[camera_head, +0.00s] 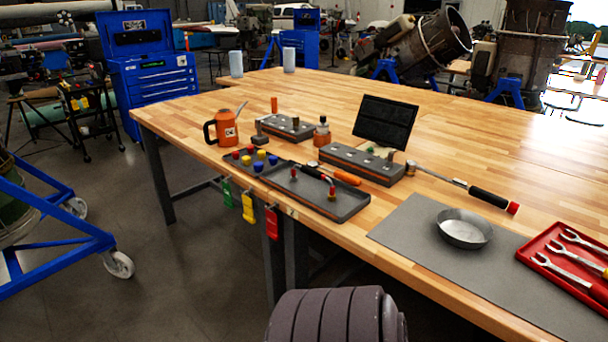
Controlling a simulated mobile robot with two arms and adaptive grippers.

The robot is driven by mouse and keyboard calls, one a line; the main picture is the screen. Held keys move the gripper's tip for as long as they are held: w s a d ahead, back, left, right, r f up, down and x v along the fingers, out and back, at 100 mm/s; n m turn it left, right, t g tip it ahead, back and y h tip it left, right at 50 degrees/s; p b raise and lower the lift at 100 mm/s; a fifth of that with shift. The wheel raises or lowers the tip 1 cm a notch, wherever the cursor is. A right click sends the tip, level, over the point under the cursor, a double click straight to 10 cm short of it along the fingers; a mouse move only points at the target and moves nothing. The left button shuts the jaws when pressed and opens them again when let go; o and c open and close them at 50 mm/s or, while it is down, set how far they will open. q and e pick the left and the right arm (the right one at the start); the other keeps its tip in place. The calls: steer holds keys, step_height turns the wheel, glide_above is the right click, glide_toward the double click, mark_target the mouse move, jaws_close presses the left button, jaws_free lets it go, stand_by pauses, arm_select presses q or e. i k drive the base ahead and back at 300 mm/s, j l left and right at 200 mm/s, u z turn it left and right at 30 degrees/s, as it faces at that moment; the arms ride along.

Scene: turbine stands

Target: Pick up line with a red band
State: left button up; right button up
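I cannot clearly make out a line with a red band on the wooden workbench (330,94). A red tag (271,222), a yellow tag (248,206) and a green tag (227,192) hang at the bench's front edge. A long tool with a black handle and red end (489,198) lies right of the middle. Neither of my grippers shows in this view.
A dark tray (345,207) holds red-topped parts; another holds several coloured caps (258,166). An orange can (229,129), grey blocks (360,165), a dark panel (385,122), a metal bowl (464,229) and a red wrench tray (568,265) stand on the bench. The far bench is mostly clear.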

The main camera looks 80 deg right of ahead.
mark_target(310, 171)
steer(key=z, duration=2.55)
